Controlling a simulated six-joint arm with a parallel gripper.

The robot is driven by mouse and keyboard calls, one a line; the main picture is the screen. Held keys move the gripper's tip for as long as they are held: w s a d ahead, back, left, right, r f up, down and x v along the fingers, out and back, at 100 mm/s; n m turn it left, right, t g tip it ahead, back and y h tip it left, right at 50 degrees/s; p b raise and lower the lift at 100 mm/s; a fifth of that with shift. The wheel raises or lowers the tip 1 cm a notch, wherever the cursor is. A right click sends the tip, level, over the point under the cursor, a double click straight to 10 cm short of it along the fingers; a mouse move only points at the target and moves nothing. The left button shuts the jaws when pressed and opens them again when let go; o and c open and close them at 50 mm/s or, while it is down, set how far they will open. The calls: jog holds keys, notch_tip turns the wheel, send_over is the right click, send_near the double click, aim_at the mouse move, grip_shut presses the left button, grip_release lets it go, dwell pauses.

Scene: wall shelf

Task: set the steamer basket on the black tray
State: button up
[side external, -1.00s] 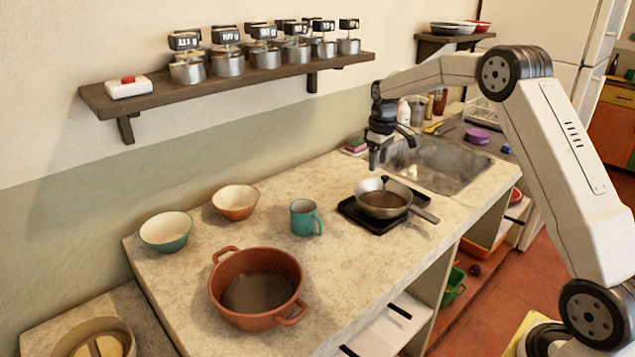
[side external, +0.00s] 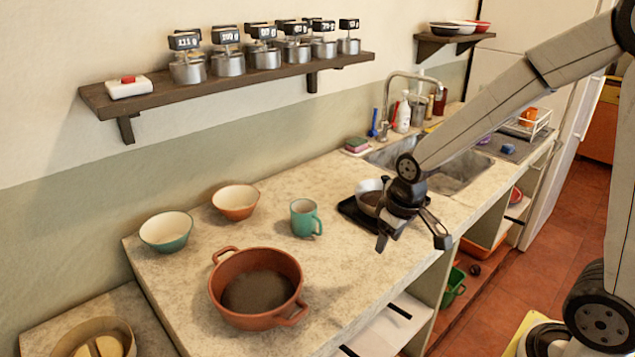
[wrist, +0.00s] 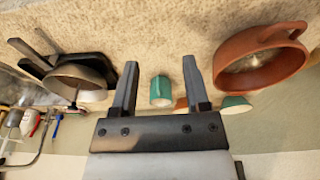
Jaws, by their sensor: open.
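A round, pale wooden basket (side external: 72,331), which looks like the steamer basket, stands at the lower left of the side view, cut off by the frame. Pale yellow pieces lie in it. It is not seen in the wrist view. The black tray (side external: 348,207) lies on the counter near the sink, partly hidden by my gripper. A metal pan (side external: 368,190) sits on it; the pan (wrist: 80,85) and tray (wrist: 35,66) also show at the left of the wrist view. My gripper (side external: 411,243) is open and empty, above the counter's front edge by the tray.
A terracotta pot (side external: 225,295), a teal mug (side external: 304,218), an orange bowl (side external: 236,203) and a green bowl (side external: 166,232) stand on the counter left of the tray. The sink (side external: 460,170) lies behind it. A wall shelf (side external: 230,80) holds several metal canisters.

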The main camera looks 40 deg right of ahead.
jog(key=s+a+f, duration=0.1)
jog(key=s+a, duration=0.1)
jog(key=s, duration=0.4)
jog(key=shift+a+f, duration=0.15)
jog(key=shift+f, duration=0.15)
dwell(0.9)
